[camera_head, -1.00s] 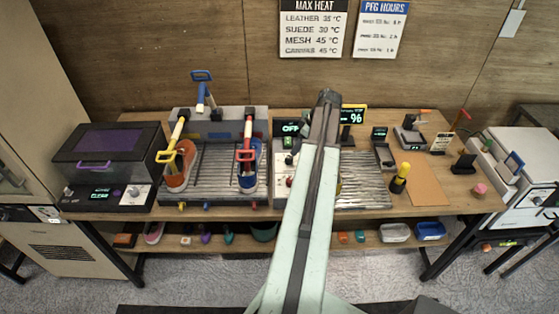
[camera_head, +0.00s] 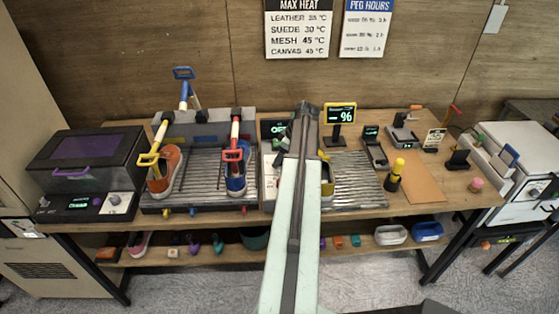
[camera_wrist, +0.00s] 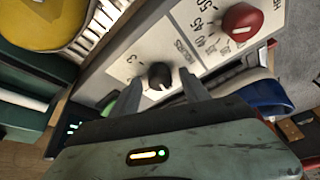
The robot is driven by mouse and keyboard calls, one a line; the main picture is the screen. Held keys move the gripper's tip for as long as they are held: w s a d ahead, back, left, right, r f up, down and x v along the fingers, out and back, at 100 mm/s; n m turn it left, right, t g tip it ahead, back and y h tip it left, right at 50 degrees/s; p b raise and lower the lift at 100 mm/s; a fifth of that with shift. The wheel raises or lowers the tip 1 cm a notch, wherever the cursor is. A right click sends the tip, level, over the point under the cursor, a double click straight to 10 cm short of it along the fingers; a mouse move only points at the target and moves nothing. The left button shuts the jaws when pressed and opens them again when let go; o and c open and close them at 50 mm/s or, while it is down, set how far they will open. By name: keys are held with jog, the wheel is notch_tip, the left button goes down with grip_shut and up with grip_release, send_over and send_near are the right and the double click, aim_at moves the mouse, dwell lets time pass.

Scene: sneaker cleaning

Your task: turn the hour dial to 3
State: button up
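The hour dial (camera_wrist: 159,74) is a small black knob on a pale panel (camera_wrist: 182,42) in the wrist view. The word HOURS is printed beside it, and a 3 shows to its upper left. My gripper (camera_wrist: 161,82) is open, with one dark finger on each side of the dial. I cannot tell whether the fingers touch it. The dial's pointer is too small to read. In the head view my arm covers much of the panel, and the gripper and dial cannot be made out.
A red knob (camera_wrist: 242,20) with temperature numbers sits on the same panel, right of the dial. A yellow round thing (camera_wrist: 42,22) lies at upper left.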

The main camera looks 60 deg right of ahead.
jog(key=c, duration=1)
jog(key=shift+w+a, duration=0.1)
jog(key=shift+w, duration=0.05)
grip_shut()
